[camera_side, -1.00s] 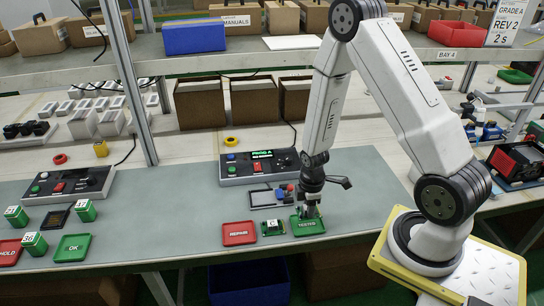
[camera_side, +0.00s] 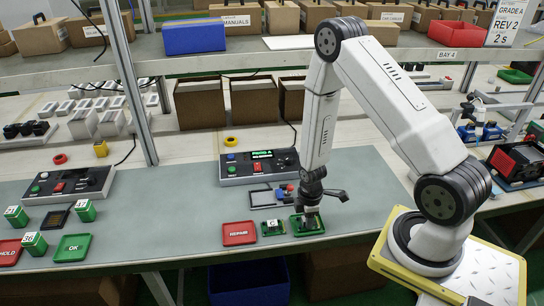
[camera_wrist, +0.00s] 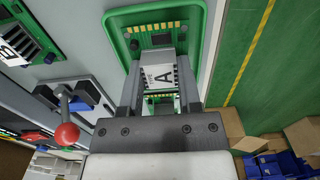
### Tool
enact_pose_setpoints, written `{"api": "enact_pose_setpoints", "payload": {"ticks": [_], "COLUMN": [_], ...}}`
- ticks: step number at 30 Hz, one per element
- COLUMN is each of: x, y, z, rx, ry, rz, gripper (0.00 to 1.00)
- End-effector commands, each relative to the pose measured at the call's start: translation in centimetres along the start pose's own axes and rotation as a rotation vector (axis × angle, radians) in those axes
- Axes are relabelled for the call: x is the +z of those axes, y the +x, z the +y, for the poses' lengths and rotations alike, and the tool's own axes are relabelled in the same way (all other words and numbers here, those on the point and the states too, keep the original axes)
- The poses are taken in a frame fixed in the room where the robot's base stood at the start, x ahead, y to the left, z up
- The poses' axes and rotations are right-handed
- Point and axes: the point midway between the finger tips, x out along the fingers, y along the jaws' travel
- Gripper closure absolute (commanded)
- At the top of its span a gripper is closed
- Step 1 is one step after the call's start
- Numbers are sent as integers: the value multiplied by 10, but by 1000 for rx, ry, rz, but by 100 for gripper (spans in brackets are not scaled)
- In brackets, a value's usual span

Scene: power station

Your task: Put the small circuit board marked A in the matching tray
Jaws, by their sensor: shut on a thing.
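The small circuit board marked A (camera_wrist: 158,41) is green with a white label and sits between my gripper's fingers. My gripper (camera_side: 308,212) is shut on it, pointing down at the green tray (camera_side: 307,235). In the wrist view the board is inside the outline of the tray's green rim (camera_wrist: 199,40). In the side view it is low in the tray, and the tray's lettering is covered. I cannot tell whether the board touches the tray's floor.
Another small green board (camera_side: 272,228) with a lettered label lies just left of the tray. A red tray marked REPAIR (camera_side: 239,233) is further left. A control box (camera_side: 258,167) with buttons and a lit display stands behind. The bench's front edge is close below the trays.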

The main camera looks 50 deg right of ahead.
Motion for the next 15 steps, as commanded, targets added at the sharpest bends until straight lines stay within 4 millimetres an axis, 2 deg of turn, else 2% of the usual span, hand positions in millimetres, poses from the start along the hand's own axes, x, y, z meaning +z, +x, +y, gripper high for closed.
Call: {"api": "enact_pose_setpoints", "payload": {"ticks": [13,14,15], "x": [0,0,0], "y": [4,4,4], "z": [0,0,0], "rx": [-1,-1,0], "ry": [-1,-1,-1], "rz": [0,0,0], "gripper": [100,50,42]}}
